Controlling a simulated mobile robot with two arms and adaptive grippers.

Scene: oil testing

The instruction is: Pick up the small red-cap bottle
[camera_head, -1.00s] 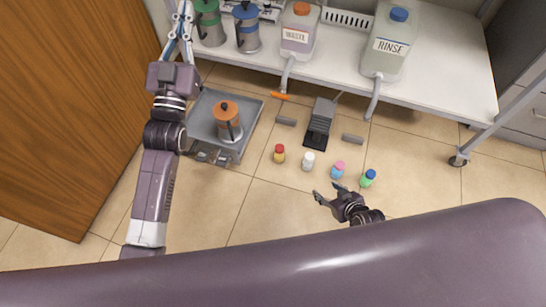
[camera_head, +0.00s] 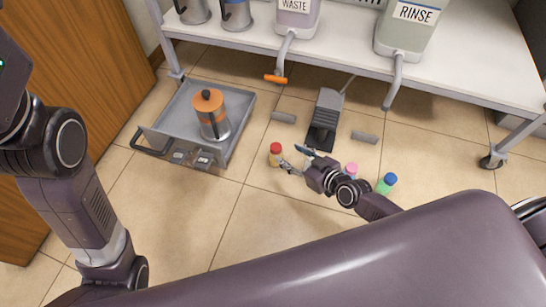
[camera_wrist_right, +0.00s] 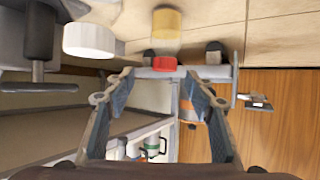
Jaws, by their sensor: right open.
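The small red-cap bottle (camera_head: 275,154) stands upright on the tiled floor, with a yellowish body. My right gripper (camera_head: 296,159) is open just to its right, fingertips close to it. In the right wrist view the picture is upside down: the red cap (camera_wrist_right: 163,64) and yellow body (camera_wrist_right: 167,22) show beyond the open right fingers (camera_wrist_right: 160,82), roughly in line with the gap. I cannot tell whether a finger touches the bottle. My left arm is at the left edge of the head view; its gripper is out of frame.
The white bottle (camera_wrist_right: 90,40) is close by in the wrist view; my gripper hides it in the head view. Pink-cap (camera_head: 351,169) and blue-cap (camera_head: 386,182) bottles stand to the right. A grey tray (camera_head: 167,147) holds an orange-lid pot (camera_head: 211,118). A pedal (camera_head: 324,118) lies behind.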

